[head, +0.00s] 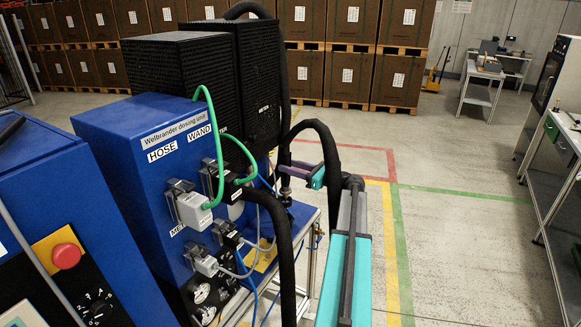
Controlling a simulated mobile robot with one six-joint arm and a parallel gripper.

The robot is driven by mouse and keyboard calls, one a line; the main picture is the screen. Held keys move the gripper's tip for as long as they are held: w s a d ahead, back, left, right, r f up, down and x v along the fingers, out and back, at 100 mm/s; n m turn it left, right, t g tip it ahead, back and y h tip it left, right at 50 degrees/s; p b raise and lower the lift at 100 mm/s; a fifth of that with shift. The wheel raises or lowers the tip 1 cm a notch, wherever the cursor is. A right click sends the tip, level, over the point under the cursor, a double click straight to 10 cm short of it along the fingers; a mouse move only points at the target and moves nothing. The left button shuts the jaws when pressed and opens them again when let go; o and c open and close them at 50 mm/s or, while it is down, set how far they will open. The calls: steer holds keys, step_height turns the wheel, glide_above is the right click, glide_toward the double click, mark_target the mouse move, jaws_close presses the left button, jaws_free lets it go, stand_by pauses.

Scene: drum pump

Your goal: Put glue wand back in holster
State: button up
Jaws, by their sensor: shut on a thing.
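My gripper (286,173) is small in the middle of the head view, at the far end of my teal and grey arm. It is above the blue bench top beside the dosing unit. It is shut on a dark, upright piece, the glue wand (286,187), of which only a short part shows. Its lower end is close to the bench top. I cannot tell whether it touches anything there. The holster cannot be made out clearly at this size, with black hoses in front and beside.
The blue dosing unit (114,121), with plugs, a green cable (219,140) and black hoses (284,255), stands left of the bench (305,214). A blue cabinet with a red button (66,256) is nearer. The floor to the right is clear up to a side table (561,142).

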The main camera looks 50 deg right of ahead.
steer(key=shift+f+b, duration=0.7)
steer(key=shift+f, duration=0.95)
steer(key=o, duration=0.9)
steer(key=shift+f, duration=0.1)
steer(key=shift+c, duration=0.5)
steer(key=p+v, duration=0.1)
steer(key=v, duration=1)
stand_by(1.1)
steer(key=shift+s, duration=0.15)
stand_by(0.4)
